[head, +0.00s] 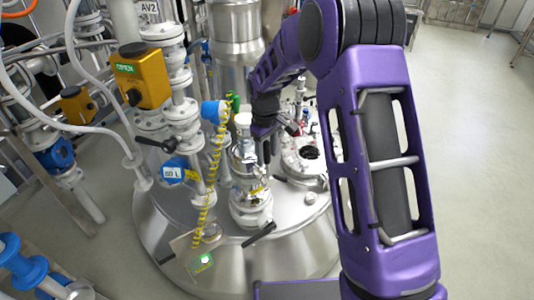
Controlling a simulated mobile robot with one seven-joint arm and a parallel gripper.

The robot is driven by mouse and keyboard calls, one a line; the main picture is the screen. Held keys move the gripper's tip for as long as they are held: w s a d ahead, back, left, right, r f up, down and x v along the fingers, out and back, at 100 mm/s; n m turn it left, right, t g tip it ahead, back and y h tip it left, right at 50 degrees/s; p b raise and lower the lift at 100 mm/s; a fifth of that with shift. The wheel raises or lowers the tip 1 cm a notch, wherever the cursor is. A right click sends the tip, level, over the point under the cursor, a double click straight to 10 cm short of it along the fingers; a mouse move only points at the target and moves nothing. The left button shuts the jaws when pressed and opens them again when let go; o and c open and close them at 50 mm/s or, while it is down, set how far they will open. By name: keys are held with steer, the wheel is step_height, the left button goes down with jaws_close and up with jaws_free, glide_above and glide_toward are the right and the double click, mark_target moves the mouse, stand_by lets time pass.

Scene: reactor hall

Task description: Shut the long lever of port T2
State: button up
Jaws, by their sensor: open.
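My gripper (264,158) is dark and points down over the steel vessel's top, above and behind a valve port. It is open, and at this size I cannot see anything between its fingers. Below it stands a flanged steel port (250,208) with shiny fittings. A black lever (259,235) sticks out at the foot of this port, well below my gripper and apart from it. I cannot read a T2 label, so I cannot tell whether this is the named lever.
The round vessel lid (295,238) carries several other ports, one an open dark hole (309,153). A coiled yellow cable (211,175) hangs at left, near a pipe with a yellow actuator (141,75) and a black handle (160,144). Floor (475,150) at right is clear.

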jaws_close()
stand_by(1.4)
